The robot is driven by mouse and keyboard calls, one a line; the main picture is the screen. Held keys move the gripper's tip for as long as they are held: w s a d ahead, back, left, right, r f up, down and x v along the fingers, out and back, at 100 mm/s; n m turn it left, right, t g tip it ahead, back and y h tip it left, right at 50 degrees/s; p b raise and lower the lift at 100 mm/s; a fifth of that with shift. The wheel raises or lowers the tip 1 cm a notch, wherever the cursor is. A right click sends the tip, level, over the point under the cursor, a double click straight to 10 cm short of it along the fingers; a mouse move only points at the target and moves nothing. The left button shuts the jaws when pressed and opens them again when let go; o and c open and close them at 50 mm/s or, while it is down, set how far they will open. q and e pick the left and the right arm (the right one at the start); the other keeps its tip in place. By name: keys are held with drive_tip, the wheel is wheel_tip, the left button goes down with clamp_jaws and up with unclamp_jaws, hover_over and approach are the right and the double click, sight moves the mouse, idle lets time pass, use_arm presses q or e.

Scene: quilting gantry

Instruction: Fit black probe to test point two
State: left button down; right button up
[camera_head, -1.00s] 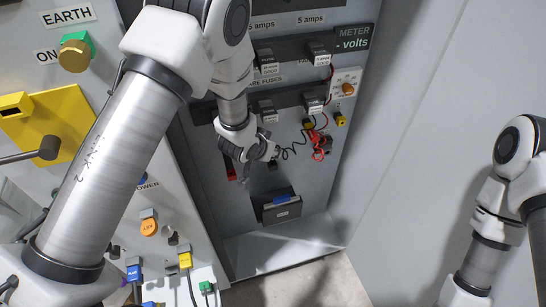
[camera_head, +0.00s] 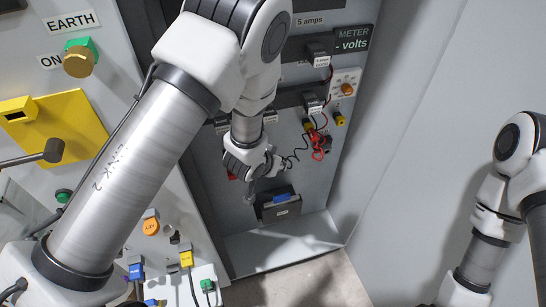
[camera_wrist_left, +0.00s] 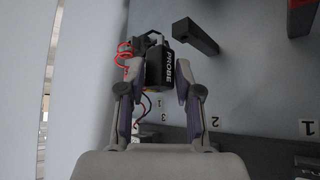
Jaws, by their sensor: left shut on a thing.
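My left gripper (camera_wrist_left: 161,68) is shut on the black probe (camera_wrist_left: 168,72), a black body with the white word PROBE on it. In the head view, my left gripper (camera_head: 263,178) is in front of the lower part of the grey panel, and the probe is hard to make out there. In the left wrist view a label 2 (camera_wrist_left: 215,122) is on the panel edge below and right of the probe, between labels 3 and 1. The test point's own contact cannot be told clearly. The right arm shows at the right, but its gripper is not in view.
Red leads (camera_head: 318,143) hang on the panel right of my left gripper. A dark box with a blue item (camera_head: 281,205) is just below it. A dark bar (camera_wrist_left: 195,37) stands out near the probe. The grey floor of the cabinet is clear.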

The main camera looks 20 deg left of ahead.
use_arm(q)
drive_tip(key=shift+s+d+p, duration=0.3)
drive_tip(key=shift+s+d, duration=0.15)
drive_tip(key=shift+s, duration=0.25)
drive_tip(key=shift+s+d+p, duration=0.3)
drive_tip(key=shift+s+d, duration=0.15)
drive_tip(key=shift+s, duration=0.2)
idle(0.6)
